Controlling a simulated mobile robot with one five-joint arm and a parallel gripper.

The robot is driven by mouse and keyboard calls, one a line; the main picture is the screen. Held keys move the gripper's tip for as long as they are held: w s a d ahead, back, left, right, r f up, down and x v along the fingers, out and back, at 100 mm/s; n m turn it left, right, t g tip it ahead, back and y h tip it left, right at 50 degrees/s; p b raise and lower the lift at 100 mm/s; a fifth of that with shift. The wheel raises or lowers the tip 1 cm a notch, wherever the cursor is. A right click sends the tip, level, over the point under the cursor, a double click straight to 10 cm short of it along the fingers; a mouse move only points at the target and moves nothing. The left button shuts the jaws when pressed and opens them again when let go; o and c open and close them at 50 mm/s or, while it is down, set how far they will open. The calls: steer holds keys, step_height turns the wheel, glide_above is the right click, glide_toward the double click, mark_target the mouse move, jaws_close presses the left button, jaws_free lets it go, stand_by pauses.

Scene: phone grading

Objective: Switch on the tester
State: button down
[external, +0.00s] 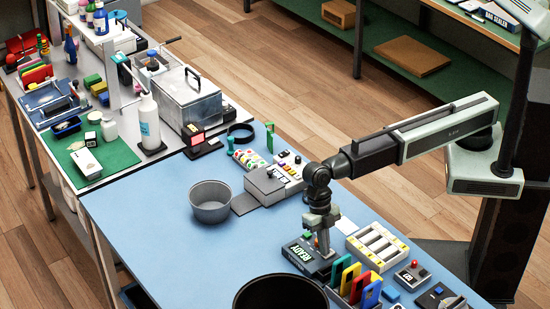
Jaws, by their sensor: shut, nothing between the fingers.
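A dark box with a lit "READY" label (299,255) lies on the blue table, and it looks like the tester. My gripper (325,254) points down at the right end of this box, with its fingers shut and empty. The fingertips are at or just above the box; I cannot tell whether they touch it. The gripper hides part of the box's right end, so any switch there cannot be seen.
A black round bin (281,294) stands in front, close to the gripper. Coloured upright cases (352,280) and a white slotted tray (377,246) stand right of it. A grey bowl (210,202) stands left. The blue table (160,232) is clear at left.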

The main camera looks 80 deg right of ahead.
steer(key=shift+s+d, duration=0.55)
steer(key=shift+r, duration=0.1)
steer(key=s+p+v, duration=0.1)
steer(key=p+v, duration=1.2)
steer(key=p, duration=0.1)
steer(key=shift+a+r, duration=0.2)
steer(key=shift+r, duration=0.35)
